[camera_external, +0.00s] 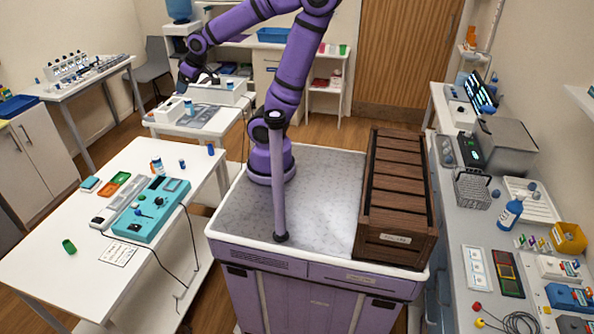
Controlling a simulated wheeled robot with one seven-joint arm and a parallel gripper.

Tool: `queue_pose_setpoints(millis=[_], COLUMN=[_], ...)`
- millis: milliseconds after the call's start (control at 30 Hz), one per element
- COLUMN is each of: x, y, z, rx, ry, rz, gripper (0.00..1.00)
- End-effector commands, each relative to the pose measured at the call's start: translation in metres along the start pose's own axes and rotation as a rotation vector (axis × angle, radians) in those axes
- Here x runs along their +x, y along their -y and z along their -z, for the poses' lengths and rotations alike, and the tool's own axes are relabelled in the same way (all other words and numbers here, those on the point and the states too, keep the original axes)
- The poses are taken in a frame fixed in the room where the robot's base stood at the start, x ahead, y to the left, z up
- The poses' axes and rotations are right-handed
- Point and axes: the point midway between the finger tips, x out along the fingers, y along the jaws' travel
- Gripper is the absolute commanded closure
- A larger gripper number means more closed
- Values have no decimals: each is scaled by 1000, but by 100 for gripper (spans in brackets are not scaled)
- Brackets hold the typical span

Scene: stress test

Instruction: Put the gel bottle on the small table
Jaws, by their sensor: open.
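My gripper (182,87) is at the far end of my purple arm, at the upper left, and is open. It is over or just behind a small white table (160,127). A small blue-capped bottle (190,107) stands on that table just below the gripper; I cannot tell whether they touch. The fingertips are small and dark here.
A white table (60,215) at left holds a teal device (151,209), small bottles and a cable. The right counter (455,220) is crowded with instruments and racks. A brown wooden crate (397,200) sits on my base top. Bare floor shows between the tables.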

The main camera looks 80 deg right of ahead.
Motion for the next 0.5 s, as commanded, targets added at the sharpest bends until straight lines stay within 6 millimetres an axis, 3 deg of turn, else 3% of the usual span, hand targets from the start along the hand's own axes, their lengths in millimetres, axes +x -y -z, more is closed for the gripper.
queue_pose_setpoints(millis=[200,500], x=[64,153], y=[-7,-13], z=[29,50], rx=[-24,-61], ry=[-31,-88], rz=[-14,-8], gripper=[24,24])
